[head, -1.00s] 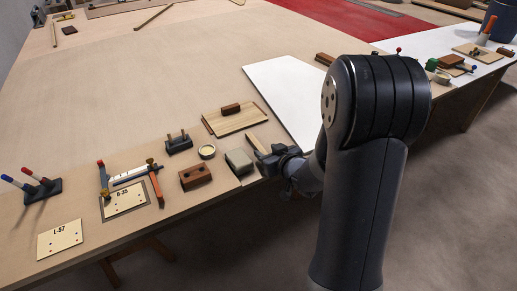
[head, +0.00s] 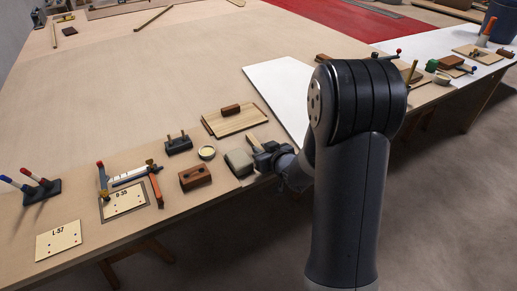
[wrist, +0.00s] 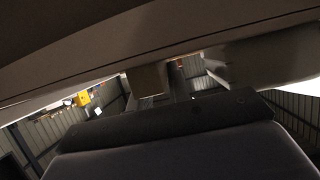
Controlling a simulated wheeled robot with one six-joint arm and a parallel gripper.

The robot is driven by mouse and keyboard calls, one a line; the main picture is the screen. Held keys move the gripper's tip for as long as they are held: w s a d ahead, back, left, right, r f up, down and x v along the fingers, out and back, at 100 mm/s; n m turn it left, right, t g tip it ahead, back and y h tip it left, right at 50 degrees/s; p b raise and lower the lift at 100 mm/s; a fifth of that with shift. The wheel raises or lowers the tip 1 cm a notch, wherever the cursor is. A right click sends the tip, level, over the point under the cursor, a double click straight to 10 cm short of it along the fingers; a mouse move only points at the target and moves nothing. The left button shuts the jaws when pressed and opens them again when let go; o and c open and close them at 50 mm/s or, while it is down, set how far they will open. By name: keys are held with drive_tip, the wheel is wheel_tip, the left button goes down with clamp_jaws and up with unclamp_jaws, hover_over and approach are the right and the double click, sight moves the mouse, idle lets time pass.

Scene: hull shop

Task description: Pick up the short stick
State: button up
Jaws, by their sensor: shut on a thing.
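The short stick (head: 253,143) is a small light wooden piece at the front edge of the big table in the head view. Its far end sticks out beyond my gripper (head: 264,158), which covers the rest of it. My gripper is shut on it, just right of a grey-topped block (head: 239,162). In the wrist view a tan end (wrist: 147,79), likely the stick's, shows between dark gripper parts. Whether the stick touches the table is hard to tell.
A board with a brown block (head: 235,120) lies behind. A white panel (head: 283,90) is bare to the right.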

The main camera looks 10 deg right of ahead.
drive_tip(key=shift+r, duration=0.1)
clamp_jaws()
